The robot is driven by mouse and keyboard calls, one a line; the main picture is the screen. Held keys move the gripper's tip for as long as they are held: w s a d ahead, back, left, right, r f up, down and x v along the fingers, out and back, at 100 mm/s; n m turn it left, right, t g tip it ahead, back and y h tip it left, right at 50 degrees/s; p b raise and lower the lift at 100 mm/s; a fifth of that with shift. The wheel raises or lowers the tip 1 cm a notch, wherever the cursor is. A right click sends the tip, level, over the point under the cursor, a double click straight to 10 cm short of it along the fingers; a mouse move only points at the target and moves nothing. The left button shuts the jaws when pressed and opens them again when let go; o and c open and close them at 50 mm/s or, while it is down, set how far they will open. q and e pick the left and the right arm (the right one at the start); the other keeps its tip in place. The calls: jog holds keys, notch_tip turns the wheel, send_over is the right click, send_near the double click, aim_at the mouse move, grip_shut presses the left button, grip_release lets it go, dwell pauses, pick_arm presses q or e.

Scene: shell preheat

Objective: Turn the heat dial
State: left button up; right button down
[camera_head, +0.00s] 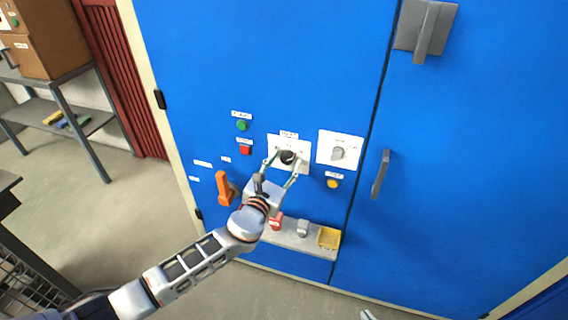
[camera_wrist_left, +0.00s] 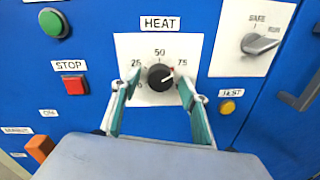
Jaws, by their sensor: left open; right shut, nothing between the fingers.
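The heat dial is a round black knob (camera_wrist_left: 160,77) on a white plate (camera_wrist_left: 150,45) under the HEAT label. The plate bears 25 at left, 50 at top and 75 at right. The knob's pale pointer line leans up and right, towards 75. In the head view the dial (camera_head: 287,157) sits on the blue cabinet front. My left gripper (camera_wrist_left: 157,86) is open, one finger on each side of the knob, with a gap showing on both sides.
Left of the dial are a green button (camera_wrist_left: 54,23), a red stop button (camera_wrist_left: 74,85) and an orange handle (camera_head: 225,188). A grey SAFE switch (camera_head: 337,153) and a yellow TEST button (camera_head: 333,184) are at right. A grey ledge (camera_head: 290,240) lies below.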

pick_arm(q)
jog(key=v, duration=1.2)
jog(key=shift+f, duration=0.1)
jog(key=s+a+f+m+g+y, duration=0.2)
jog(key=s+a+f+m, duration=0.6)
jog(key=m, duration=0.8)
jog(key=s+a+f+m+g+y, duration=0.2)
jog(key=s+a+f+m+g, duration=0.2)
jog(key=s+a+f+m, duration=0.5)
jog(key=s+f+m, duration=0.6)
jog(key=s+m, duration=0.1)
jog(key=m, duration=0.1)
jog(key=shift+s+a+f+y, duration=0.2)
jog(key=shift+s+a+y, duration=0.1)
jog(key=shift+s+y, duration=0.1)
